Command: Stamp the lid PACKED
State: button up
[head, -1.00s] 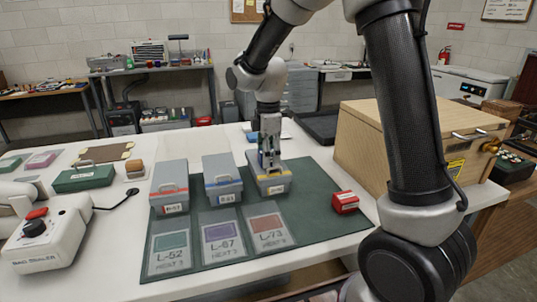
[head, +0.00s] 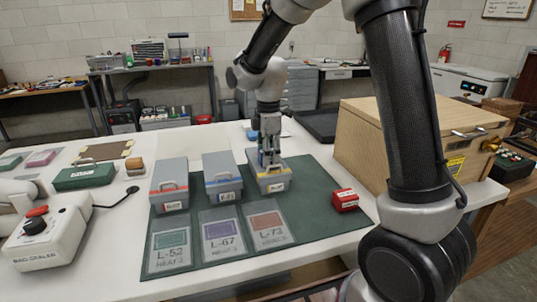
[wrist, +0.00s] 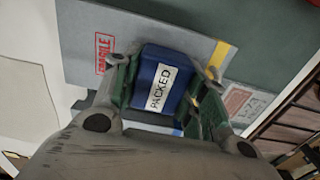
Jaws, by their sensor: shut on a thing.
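My gripper (head: 269,163) is shut on a blue stamp (wrist: 163,80) whose white label reads PACKED. It is over the grey box with the yellow stripe (head: 270,186), the rightmost of three boxes on the green mat. In the wrist view that box's grey lid (wrist: 190,40) lies beneath the stamp, with a red FRAGILE mark (wrist: 103,53) at its left. No PACKED mark shows on the visible part of the lid. The stamp hides the lid below it, and I cannot tell whether it touches.
Boxes with a red stripe (head: 170,196) and a blue stripe (head: 223,187) stand to the left. Cards L-52 (head: 170,265), L-67 (head: 223,245) and L-73 (head: 266,238) lie in front. A red block (head: 345,200) sits at the right, near a wooden cabinet (head: 385,150).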

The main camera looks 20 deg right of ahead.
dwell(0.3)
jog(key=shift+r, duration=3.45)
